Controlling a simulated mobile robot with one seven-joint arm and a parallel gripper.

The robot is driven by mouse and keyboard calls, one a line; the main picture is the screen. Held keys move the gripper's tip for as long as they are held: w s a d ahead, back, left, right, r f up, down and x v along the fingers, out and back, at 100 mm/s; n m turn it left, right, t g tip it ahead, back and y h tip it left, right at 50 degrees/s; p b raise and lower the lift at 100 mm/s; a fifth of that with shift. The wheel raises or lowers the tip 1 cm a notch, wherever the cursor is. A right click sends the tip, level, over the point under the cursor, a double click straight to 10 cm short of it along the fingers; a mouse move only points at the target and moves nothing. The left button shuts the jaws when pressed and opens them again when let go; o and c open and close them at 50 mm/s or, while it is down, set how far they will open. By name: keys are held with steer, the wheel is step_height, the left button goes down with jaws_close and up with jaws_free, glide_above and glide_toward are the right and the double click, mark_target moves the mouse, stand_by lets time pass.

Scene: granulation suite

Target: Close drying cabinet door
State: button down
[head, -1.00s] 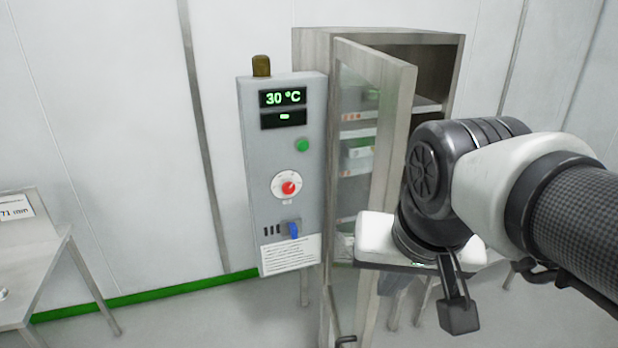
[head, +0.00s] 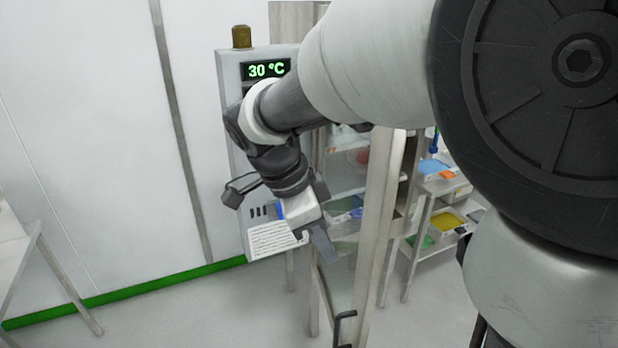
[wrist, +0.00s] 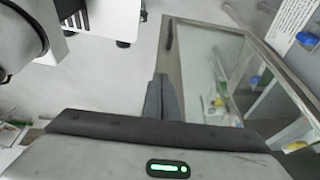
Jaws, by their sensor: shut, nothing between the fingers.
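The drying cabinet (head: 288,18) is mostly hidden behind my arm in the head view. Its glazed door (head: 374,225) stands open, with its metal free edge towards me and a dark handle (head: 343,325) low on it. In the wrist view the door (wrist: 250,48) fills the right side, its handle (wrist: 169,35) near the upper corner.
The grey control panel (head: 232,75) reads 30 °C; my forearm and wrist cover its middle. A shelf unit with coloured trays (head: 455,222) stands behind the door at right. A metal table (head: 18,262) is at far left. The floor between table and panel is clear.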

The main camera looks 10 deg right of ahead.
steer(key=d+f+p, duration=0.1)
steer(key=d+f, duration=0.5)
steer(key=shift+w+d, duration=0.25)
steer(key=shift+w, duration=0.05)
steer(key=shift+f, duration=0.1)
